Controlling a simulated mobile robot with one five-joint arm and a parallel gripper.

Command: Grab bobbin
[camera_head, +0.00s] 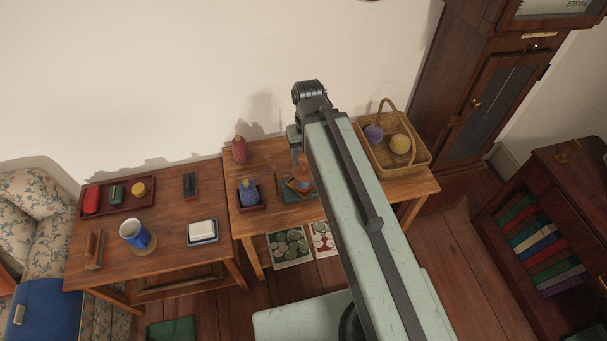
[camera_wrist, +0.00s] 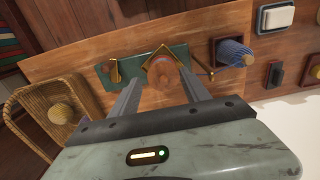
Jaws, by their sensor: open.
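My gripper (camera_wrist: 163,86) is open, reaching down over the right-hand wooden table. Between its fingers in the wrist view is a round orange-brown piece (camera_wrist: 158,92), which may be the bobbin. It stands by a green mat (camera_wrist: 133,63) and is partly hidden by my gripper. A ribbed blue piece (camera_head: 249,192) with a pale top, like wound thread, sits in a small dark red tray to the left. It also shows in the wrist view (camera_wrist: 234,53).
A wicker basket (camera_head: 421,162) with a purple and a yellow ball stands at the right end. A dark red bottle-like piece (camera_head: 239,151) stands near the wall. A gold square frame (camera_wrist: 149,62) lies on the mat. The left table holds a mug (camera_head: 133,234) and trays.

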